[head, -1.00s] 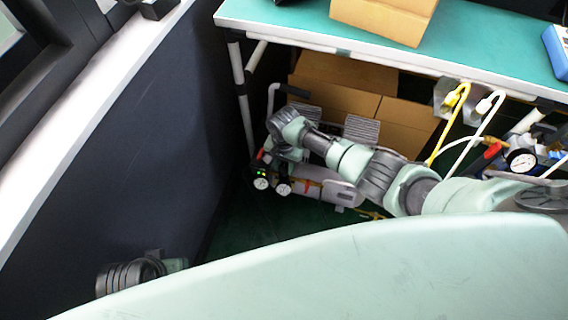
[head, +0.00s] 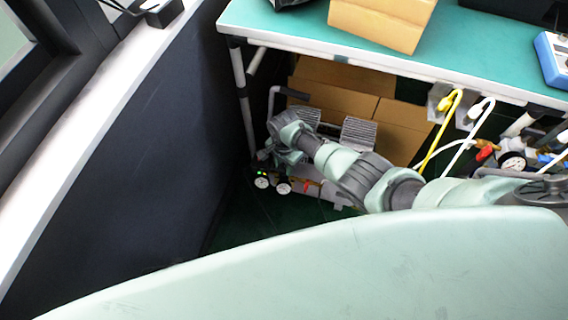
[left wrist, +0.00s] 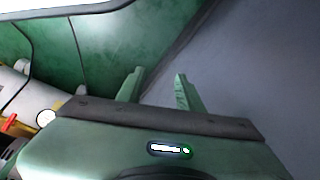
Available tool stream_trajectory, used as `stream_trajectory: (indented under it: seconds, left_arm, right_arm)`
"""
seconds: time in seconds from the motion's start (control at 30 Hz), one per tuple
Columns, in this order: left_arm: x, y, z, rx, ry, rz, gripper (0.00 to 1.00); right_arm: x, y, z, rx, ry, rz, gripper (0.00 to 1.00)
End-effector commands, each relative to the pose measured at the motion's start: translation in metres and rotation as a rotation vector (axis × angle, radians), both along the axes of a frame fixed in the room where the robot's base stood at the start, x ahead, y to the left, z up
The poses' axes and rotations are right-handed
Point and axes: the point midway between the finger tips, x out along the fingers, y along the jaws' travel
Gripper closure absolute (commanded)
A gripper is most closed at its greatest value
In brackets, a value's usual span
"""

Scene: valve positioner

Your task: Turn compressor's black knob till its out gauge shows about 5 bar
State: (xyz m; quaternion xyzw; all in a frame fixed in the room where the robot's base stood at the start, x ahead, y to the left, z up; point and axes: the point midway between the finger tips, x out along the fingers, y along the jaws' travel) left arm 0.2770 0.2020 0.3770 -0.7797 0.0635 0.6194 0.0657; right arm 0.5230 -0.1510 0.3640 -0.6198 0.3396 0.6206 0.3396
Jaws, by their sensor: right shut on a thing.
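The compressor (head: 310,190), with a pale tank and grey ribbed heads, stands on the floor under the bench in the head view. Two small white dials, a left gauge (head: 262,183) and a right gauge (head: 284,188), face up at its front left; their needles are too small to read. My right gripper (head: 268,158) reaches down just above the gauges and is shut on the black knob, which the gripper hides. My left gripper (left wrist: 157,76) is open and empty in the left wrist view; a white dial (left wrist: 45,119) shows left of it.
The green-topped bench (head: 350,62) stands over the compressor, with its white leg (head: 240,90) close to my right gripper. Cardboard boxes (head: 400,125) stand behind. Yellow and white hoses (head: 440,135) hang at right. A dark wall panel (head: 140,150) bounds the left.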

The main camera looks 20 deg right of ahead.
Motion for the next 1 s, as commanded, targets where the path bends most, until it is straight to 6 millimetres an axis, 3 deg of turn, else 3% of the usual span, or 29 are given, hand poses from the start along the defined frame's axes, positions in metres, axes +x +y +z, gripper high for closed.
stream_trajectory:
  seconds: [0.4, 1.0]
  left_arm:
    - [-0.014, 0.002, -0.033, 0.002, 0.020, -0.004, 0.64]
    - [-0.016, 0.002, -0.038, 0.003, 0.021, -0.004, 0.64]
  right_arm:
    - [0.000, -0.001, 0.001, -0.002, 0.000, -0.214, 1.00]
    - [0.000, -0.001, 0.000, -0.003, 0.001, -0.251, 1.00]
